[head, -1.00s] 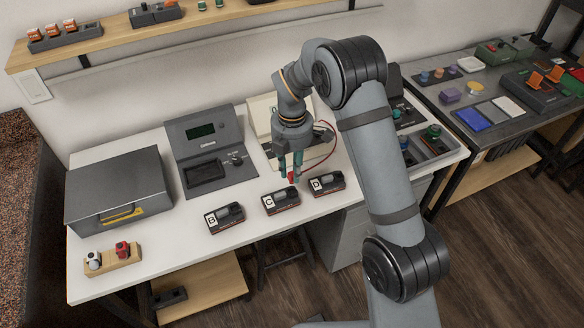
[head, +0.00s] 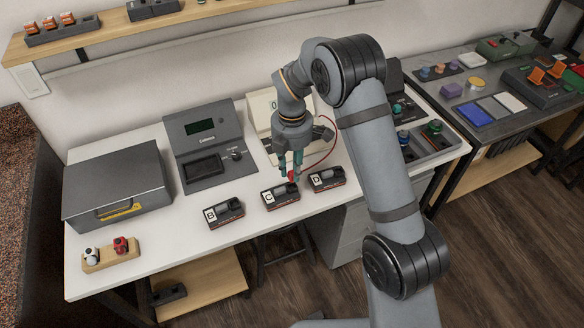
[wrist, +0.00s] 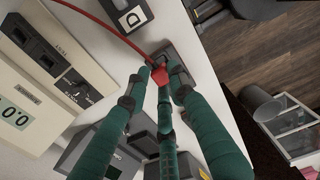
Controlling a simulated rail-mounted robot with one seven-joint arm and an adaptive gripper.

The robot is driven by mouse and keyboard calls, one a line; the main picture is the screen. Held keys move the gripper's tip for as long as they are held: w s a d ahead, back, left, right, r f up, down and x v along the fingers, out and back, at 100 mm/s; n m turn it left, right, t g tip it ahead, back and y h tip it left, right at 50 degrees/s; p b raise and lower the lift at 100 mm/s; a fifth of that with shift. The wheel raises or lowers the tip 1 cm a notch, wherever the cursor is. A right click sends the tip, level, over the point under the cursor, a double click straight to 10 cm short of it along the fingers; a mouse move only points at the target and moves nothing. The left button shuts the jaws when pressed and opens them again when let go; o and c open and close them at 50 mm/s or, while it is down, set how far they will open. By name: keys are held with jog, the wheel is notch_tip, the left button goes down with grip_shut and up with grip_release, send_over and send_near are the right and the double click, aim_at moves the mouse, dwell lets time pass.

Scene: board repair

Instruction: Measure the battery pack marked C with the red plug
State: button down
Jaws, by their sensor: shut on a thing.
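My gripper (head: 292,176) is shut on the red plug (wrist: 160,75), whose red cable (wrist: 105,27) runs back toward the cream meter. The battery pack marked C (head: 279,196) lies on the white bench, between packs B and D. The plug is down at the back right of pack C in the head view. In the wrist view the fingers largely hide pack C, and I cannot tell whether the plug is seated. The cream meter (head: 259,107) stands behind the gripper; its display (wrist: 18,117) shows zeros, partly cut off.
Pack B (head: 223,213) lies to the left of C and pack D (head: 326,179) close on its right. A dark grey instrument (head: 205,140) and a grey lidded box (head: 118,184) stand at the left. A wooden holder (head: 110,256) sits at the front left corner.

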jog(key=shift+f+b, duration=0.85)
jog(key=shift+f, duration=0.75)
dwell(2.4)
jog(key=c, duration=1.4)
grip_release()
jog(key=shift+o, duration=1.4)
jog(key=shift+r, duration=0.2)
jog(key=shift+r+p, duration=1.35)
jog(key=shift+p, duration=0.1)
jog(key=shift+r+p, duration=2.65)
jog(key=shift+r, duration=0.4)
